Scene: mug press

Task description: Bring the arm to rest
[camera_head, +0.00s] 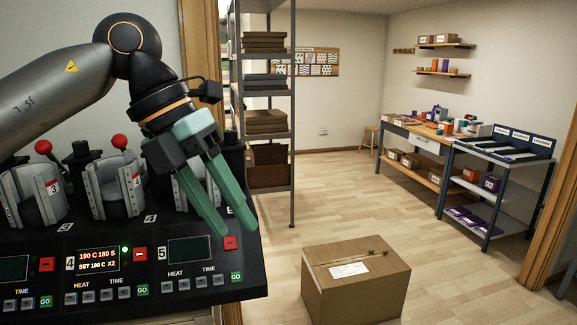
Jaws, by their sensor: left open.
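My left arm comes in from the left. My left gripper (232,226) hangs with its green fingers pointing down and to the right, in front of the mug press machine (205,262) at its right end. It holds nothing that I can see, and a narrow gap shows between the fingers. The arm and gripper hide part of the machine's right-hand press station. Station 4 has a lit display (99,260) and a green light; a press with a red knob (120,141) stands behind it. My right gripper is not in view.
A cardboard box (356,282) sits on the wooden floor right of the machine. A metal shelf rack (292,130) with boxes stands behind the gripper. Workbenches (445,150) line the right wall.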

